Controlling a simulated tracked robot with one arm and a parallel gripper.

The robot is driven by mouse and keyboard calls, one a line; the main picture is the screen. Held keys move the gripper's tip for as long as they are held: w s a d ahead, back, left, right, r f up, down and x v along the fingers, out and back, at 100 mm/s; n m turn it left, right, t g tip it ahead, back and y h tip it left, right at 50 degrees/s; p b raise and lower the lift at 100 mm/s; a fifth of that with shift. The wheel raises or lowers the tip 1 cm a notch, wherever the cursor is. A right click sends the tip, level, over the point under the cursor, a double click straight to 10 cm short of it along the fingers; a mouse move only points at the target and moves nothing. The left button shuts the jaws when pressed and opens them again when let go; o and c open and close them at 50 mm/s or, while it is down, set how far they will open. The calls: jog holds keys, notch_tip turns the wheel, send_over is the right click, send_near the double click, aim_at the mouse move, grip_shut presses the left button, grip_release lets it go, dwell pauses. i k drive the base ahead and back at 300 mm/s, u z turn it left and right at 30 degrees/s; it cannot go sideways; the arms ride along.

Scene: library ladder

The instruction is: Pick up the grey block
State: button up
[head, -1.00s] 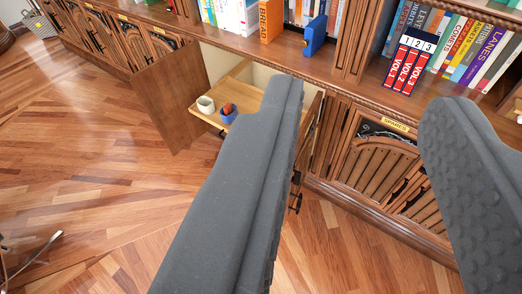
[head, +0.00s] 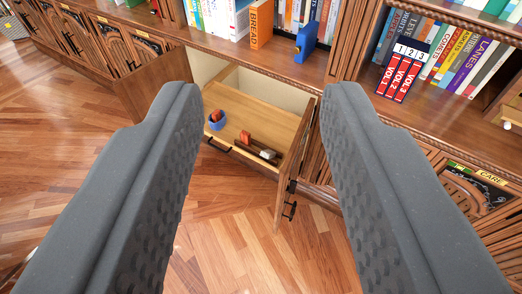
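A small pale grey block-like piece (head: 268,154) lies on a wooden pull-out shelf (head: 235,103) in the open cabinet. It sits in or on a narrow dark brown tray (head: 257,147); which one I cannot tell. A red piece (head: 245,136) is at the tray's left end. My gripper (head: 264,98) is open and empty, with one dark ridged finger on each side of the shelf in the picture. The shelf shows between the fingers, farther away than they are.
A blue bowl with a reddish thing (head: 216,121) stands at the shelf's left, beside my left finger. An open cabinet door (head: 293,170) stands at the right. Books and a blue bookend (head: 306,40) line the shelf above. The wood floor (head: 230,245) in front is clear.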

aim_at(268, 154)
jog(key=z, duration=0.05)
jog(key=i, duration=0.95)
jog(key=u, duration=1.9)
jog(key=k, duration=1.05)
jog(key=z, duration=0.6)
jog(key=i, duration=0.65)
jog(key=z, duration=0.1)
